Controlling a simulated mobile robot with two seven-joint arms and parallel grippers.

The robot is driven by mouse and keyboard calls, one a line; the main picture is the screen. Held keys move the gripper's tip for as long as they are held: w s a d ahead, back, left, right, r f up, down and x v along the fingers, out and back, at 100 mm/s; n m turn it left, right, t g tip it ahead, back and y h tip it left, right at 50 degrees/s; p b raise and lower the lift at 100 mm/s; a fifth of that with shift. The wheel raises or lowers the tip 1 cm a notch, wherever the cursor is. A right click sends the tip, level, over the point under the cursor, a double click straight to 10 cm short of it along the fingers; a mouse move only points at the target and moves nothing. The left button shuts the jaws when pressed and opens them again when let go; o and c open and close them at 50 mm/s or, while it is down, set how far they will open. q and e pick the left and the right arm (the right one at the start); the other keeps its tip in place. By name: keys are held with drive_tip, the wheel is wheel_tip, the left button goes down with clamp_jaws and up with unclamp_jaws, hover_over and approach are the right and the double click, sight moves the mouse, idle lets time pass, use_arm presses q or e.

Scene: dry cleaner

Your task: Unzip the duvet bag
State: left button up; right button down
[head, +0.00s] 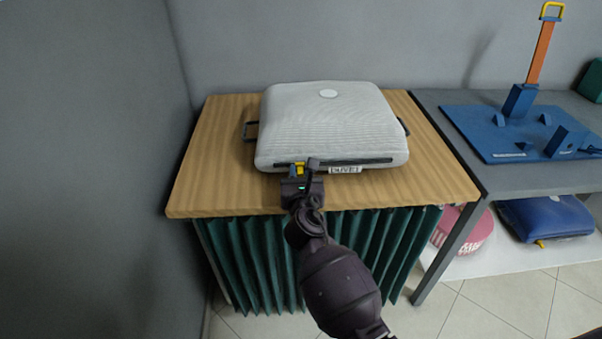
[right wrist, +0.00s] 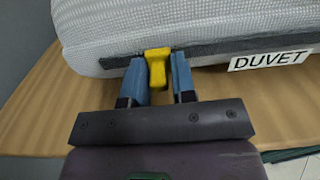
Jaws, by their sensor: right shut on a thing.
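The duvet bag (head: 328,122) is a pale grey, ribbed, puffed-up bag lying flat on the wooden table. A dark zip strip (right wrist: 230,45) runs along its front side, above a white DUVET label (right wrist: 270,60). The yellow zip pull (right wrist: 157,66) is near the left end of the strip. My right gripper (right wrist: 160,78) reaches in from the front with its two blue fingers on either side of the yellow pull, shut on it. In the head view my right gripper (head: 302,170) is at the bag's front edge, left of the label. My left gripper is out of view.
The wooden table (head: 220,180) has a green pleated curtain (head: 265,260) under its front. A grey wall stands close on the left. To the right, a grey counter (head: 450,98) holds a blue board (head: 500,140) with an orange upright piece.

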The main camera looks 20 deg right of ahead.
sight(282, 165)
drive_tip(key=a, duration=0.2)
drive_tip(key=w+a, duration=0.1)
drive_tip(key=a, duration=0.1)
drive_tip(key=shift+w+a+b, duration=0.15)
drive_tip(key=shift+a+b, duration=0.05)
drive_tip(key=shift+b, duration=0.1)
drive_tip(key=c, duration=1.1)
unclamp_jaws()
drive_tip(key=shift+d, duration=0.1)
drive_tip(key=shift+s, duration=0.35)
drive_tip(key=p+v, duration=0.2)
drive_tip(key=v, duration=0.9)
drive_tip(key=shift+s+a+p, duration=0.15)
drive_tip(key=shift+a+p, duration=0.1)
drive_tip(key=shift+p, duration=0.15)
